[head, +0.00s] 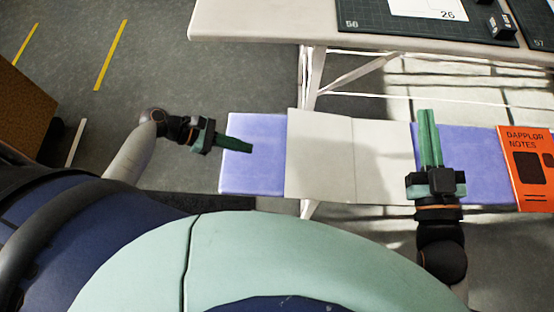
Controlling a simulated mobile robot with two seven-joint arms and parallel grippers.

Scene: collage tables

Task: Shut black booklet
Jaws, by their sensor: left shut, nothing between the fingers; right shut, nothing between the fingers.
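An open booklet (322,150) lies on a blue-topped bench (255,185), its two pale blank pages facing up and a fold line near its middle. No black cover shows, so I cannot tell its colour. My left gripper (249,148) is shut and empty, over the bench's left end, to the left of the booklet's left page. My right gripper (428,113) is shut and empty, pointing away from me, near the booklet's right edge, and it hides part of the bench there. I cannot tell whether either gripper touches anything.
An orange notebook marked DAPPLOR NOTES (527,165) lies at the bench's right end. Behind stands a pale table (260,22) with dark cutting mats (365,20), a white sheet (425,5) and a small black block (502,25). Open floor lies to the left.

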